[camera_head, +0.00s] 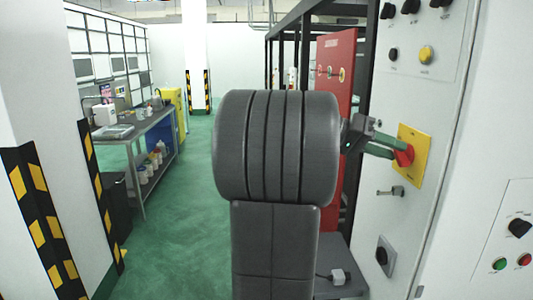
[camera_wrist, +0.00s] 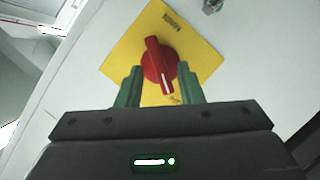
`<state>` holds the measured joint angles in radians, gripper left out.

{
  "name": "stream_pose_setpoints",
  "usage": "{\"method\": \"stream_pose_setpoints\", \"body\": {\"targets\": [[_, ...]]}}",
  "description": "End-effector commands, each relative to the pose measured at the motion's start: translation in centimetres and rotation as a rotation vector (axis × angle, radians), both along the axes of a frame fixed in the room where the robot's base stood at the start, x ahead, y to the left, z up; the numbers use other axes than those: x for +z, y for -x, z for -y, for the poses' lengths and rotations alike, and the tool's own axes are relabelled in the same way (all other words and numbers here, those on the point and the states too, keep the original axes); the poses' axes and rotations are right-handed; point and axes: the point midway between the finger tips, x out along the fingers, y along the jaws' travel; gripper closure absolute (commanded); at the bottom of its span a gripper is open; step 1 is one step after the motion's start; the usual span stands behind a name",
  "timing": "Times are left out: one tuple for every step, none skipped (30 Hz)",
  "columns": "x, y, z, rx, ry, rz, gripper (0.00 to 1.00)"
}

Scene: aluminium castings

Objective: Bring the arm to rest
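My arm reaches from the middle of the head view to the cabinet on the right. My gripper (camera_head: 394,150) is at a red rotary switch (camera_head: 404,157) on a yellow plate (camera_head: 414,143). In the wrist view, the red switch (camera_wrist: 159,65) lies between the two green fingertips of my gripper (camera_wrist: 159,72). The fingers are apart, one on each side of the knob, and do not look closed on it. Whether a fingertip touches the knob's side I cannot tell. The knob's pointer stands nearly upright in the wrist view.
The white cabinet (camera_head: 456,120) also carries black knobs and a yellow button (camera_head: 426,54). A red panel (camera_head: 337,70) stands behind my arm. A workbench (camera_head: 150,128) is at the left, beyond a striped pillar (camera_head: 35,215). Green floor (camera_head: 180,225) is clear between.

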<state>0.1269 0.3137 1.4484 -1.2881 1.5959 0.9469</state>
Motion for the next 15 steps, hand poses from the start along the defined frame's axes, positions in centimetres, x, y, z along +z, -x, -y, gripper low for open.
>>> {"method": "stream_pose_setpoints", "body": {"targets": [[0.04, 0.12, -0.01, 0.000, -0.004, 0.050, 0.66], [0.08, 0.17, -0.01, 0.000, -0.007, 0.080, 0.66], [0.13, 0.20, -0.02, 0.001, -0.010, 0.118, 0.66], [0.15, 0.22, -0.01, 0.000, -0.012, 0.146, 0.66], [0.18, 0.26, -0.02, 0.000, -0.013, 0.169, 0.66], [0.20, 0.30, -0.01, 0.000, -0.016, 0.200, 0.66], [0.21, 0.31, -0.01, 0.000, -0.017, 0.221, 0.66], [0.24, 0.34, 0.00, 0.000, -0.020, 0.240, 0.66], [0.27, 0.38, 0.00, -0.001, -0.021, 0.262, 0.66], [0.28, 0.41, -0.01, -0.001, -0.022, 0.275, 0.66], [0.27, 0.41, 0.00, -0.001, -0.023, 0.287, 0.66], [0.29, 0.41, 0.01, 0.000, -0.024, 0.300, 0.66], [0.29, 0.41, 0.01, 0.000, -0.024, 0.308, 0.66], [0.29, 0.40, 0.01, 0.001, -0.025, 0.314, 0.66], [0.30, 0.41, 0.01, 0.000, -0.025, 0.320, 0.66]]}}
